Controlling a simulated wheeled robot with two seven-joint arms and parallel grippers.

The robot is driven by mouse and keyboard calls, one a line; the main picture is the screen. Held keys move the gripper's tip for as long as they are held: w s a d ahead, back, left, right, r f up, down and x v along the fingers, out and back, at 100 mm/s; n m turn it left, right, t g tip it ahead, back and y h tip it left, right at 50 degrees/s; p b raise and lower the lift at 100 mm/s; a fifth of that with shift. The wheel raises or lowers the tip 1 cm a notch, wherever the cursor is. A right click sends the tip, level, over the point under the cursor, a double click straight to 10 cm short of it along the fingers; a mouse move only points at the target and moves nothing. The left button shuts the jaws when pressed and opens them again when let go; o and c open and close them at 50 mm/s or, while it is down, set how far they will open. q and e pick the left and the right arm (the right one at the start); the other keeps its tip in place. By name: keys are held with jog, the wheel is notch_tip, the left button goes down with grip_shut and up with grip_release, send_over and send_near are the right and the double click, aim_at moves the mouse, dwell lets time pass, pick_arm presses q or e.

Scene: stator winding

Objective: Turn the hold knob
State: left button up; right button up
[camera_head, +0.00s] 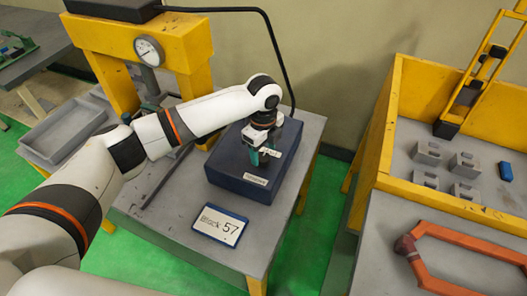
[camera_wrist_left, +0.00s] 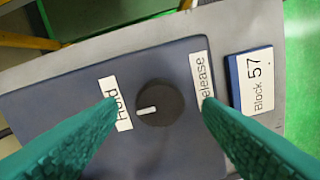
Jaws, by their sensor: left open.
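The hold knob (camera_wrist_left: 160,103) is a round black dial with a white pointer mark, on top of a dark blue box (camera_head: 226,176). In the left wrist view the pointer is toward the "Hold" label (camera_wrist_left: 116,104); the "Release" label (camera_wrist_left: 202,78) is on the other side. My left gripper (camera_head: 262,157) is over the box, pointing down. In the left wrist view its green fingers (camera_wrist_left: 158,106) are open, one on each side of the knob, with gaps between. The knob is hidden by the gripper in the head view. My right gripper is not in view.
A "Block 57" sign (camera_head: 220,225) lies on the grey table (camera_head: 185,232) in front of the box. A yellow press with a gauge (camera_head: 148,51) stands behind. A grey tray (camera_head: 65,130) is at left. A yellow-walled bench (camera_head: 385,125) holds several metal blocks at right.

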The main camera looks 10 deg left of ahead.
aim_at(263, 160)
pick_arm(q)
jog(key=shift+f, duration=1.2)
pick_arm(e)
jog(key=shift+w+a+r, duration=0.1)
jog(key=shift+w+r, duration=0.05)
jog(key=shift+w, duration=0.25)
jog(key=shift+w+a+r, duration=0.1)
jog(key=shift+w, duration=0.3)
